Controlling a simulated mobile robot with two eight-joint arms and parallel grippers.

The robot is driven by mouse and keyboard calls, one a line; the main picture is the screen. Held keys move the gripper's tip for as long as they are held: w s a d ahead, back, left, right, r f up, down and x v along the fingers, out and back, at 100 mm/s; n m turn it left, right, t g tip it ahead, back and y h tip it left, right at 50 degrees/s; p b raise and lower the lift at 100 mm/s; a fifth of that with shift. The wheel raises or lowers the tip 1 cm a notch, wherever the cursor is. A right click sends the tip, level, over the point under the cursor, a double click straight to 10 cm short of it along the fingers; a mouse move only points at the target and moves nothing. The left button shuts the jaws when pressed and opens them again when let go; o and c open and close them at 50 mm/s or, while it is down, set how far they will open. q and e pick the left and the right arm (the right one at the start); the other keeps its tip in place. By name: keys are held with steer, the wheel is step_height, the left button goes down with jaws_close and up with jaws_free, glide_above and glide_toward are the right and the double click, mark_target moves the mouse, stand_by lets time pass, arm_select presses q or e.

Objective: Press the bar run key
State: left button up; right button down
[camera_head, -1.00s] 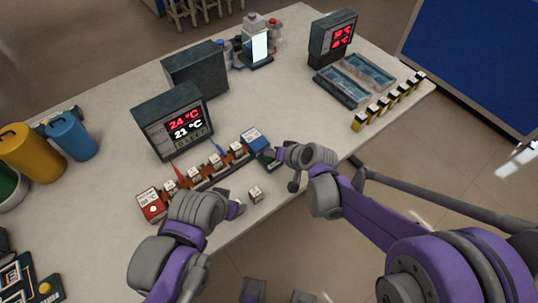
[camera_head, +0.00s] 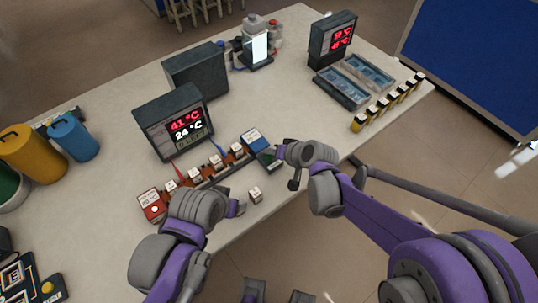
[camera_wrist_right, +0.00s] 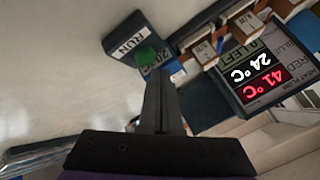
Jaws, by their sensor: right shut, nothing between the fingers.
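The bar run key is a green button (camera_wrist_right: 146,54) on a dark blue box labelled RUN (camera_wrist_right: 122,40) in the right wrist view. It also shows as a dark green patch (camera_head: 266,156) at the right end of the bar row in the head view. My right gripper (camera_wrist_right: 157,82) is shut and empty, its fingertips at the green button and overlapping its edge in the picture. I cannot tell whether they touch it. The right gripper (camera_head: 276,159) partly hides the key in the head view. My left gripper (camera_head: 238,208) is near the table's front edge; its jaw opening is unclear.
A meter (camera_head: 176,125) behind the bar (camera_head: 208,178) reads red 41 °C and white 24 °C. A red box (camera_head: 152,205) ends the bar on the left. A small loose block (camera_head: 255,194) lies in front. Blue trays (camera_head: 342,93) and several yellow-black vials stand at right.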

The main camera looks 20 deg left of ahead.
mark_target(271, 159)
steer(key=shift+r, duration=0.1)
steer(key=shift+r+p, duration=1.35)
steer(key=shift+r, duration=1.15)
arm_select(q)
steer(key=r, duration=0.1)
steer(key=w+r, duration=0.1)
steer(key=r, duration=0.1)
steer(key=shift+w+r, duration=0.15)
steer(key=shift+r, duration=0.1)
arm_select(e)
steer(key=shift+f, duration=0.1)
steer(key=s+d+r+m+h, duration=0.1)
steer(key=s+d+h, duration=0.1)
steer(key=s+d, duration=0.4)
steer(key=s+d+r+h, duration=0.1)
steer(key=s+d+h, duration=0.2)
steer(key=d, duration=1.1)
steer(key=s+d+m+h, duration=0.1)
steer(key=s+d+h, duration=0.1)
steer(key=s+d, duration=0.7)
steer(key=shift+s+d+r+m+t+h, duration=0.3)
steer(key=shift+s+d+r+t+h, duration=0.1)
stand_by(1.5)
